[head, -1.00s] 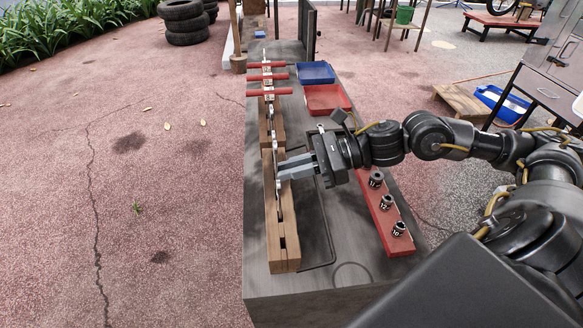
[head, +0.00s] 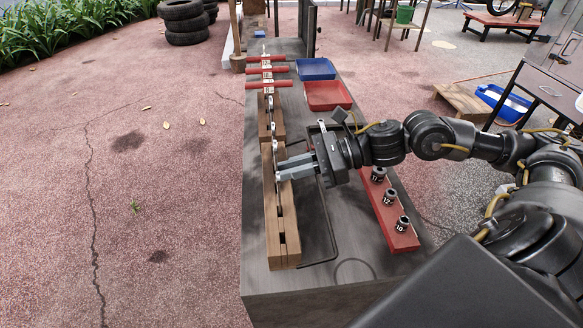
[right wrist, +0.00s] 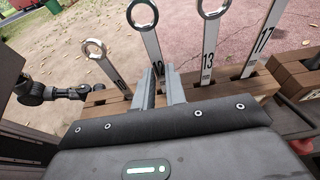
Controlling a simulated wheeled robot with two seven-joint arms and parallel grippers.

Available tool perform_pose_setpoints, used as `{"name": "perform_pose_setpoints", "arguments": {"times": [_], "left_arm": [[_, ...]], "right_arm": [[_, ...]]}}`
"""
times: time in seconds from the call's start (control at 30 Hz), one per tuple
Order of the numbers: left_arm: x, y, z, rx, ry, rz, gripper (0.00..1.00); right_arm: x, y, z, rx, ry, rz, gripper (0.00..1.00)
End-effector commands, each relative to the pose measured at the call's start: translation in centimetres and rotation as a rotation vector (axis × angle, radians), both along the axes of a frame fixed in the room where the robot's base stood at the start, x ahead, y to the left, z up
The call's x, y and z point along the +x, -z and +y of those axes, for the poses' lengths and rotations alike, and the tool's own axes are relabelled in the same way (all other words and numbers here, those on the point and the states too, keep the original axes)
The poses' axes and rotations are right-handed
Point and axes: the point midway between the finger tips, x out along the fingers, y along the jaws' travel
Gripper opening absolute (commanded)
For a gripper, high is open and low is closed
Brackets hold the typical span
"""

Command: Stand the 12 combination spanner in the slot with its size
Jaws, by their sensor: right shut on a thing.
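My right gripper (head: 281,171) is shut on the shaft of the 12 combination spanner (right wrist: 149,40), a steel spanner with its ring end up. In the right wrist view the gripper (right wrist: 161,88) covers part of its size mark. The spanner is upright over the wooden slotted rack (head: 285,252); whether its lower end is inside a slot is hidden. The 13 spanner (right wrist: 209,45) and the 17 spanner (right wrist: 264,38) stand to its right, and a shorter spanner (right wrist: 106,66) to its left. My left arm shows in the right wrist view; its gripper (right wrist: 84,92) is small and unclear.
A red socket rail (head: 388,215) with several sockets lies right of the wooden rack. A red tray (head: 327,97) and a blue tray (head: 316,69) stand farther back. Red-handled tools (head: 267,75) lie at the bench's far left.

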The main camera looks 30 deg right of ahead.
Motion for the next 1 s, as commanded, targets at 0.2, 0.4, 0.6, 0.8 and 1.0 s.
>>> {"name": "perform_pose_setpoints", "arguments": {"times": [0.2, 0.4, 0.6, 0.8, 1.0], "left_arm": [[0.0, 0.7, 0.0, 0.0, 0.0, 0.0, 0.0], [0.0, 0.8, 0.0, 0.0, 0.0, 0.0, 0.0], [0.0, 0.8, 0.0, 0.0, 0.0, 0.0, 0.0], [0.0, 0.8, 0.0, 0.0, 0.0, 0.0, 0.0], [0.0, 1.2, 0.0, 0.0, 0.0, 0.0, 0.0]], "right_arm": [[0.0, 0.6, 0.0, 0.0, 0.0, -0.001, 0.0], [0.0, 0.6, 0.0, 0.0, 0.0, -0.001, 0.23], [0.0, 0.6, 0.0, 0.0, 0.0, -0.001, 0.38], [0.0, 0.7, -0.1, -0.001, 0.0, 0.0, 0.38], [-0.6, 0.6, -1.3, -0.004, 0.004, 0.005, 0.38]]}}
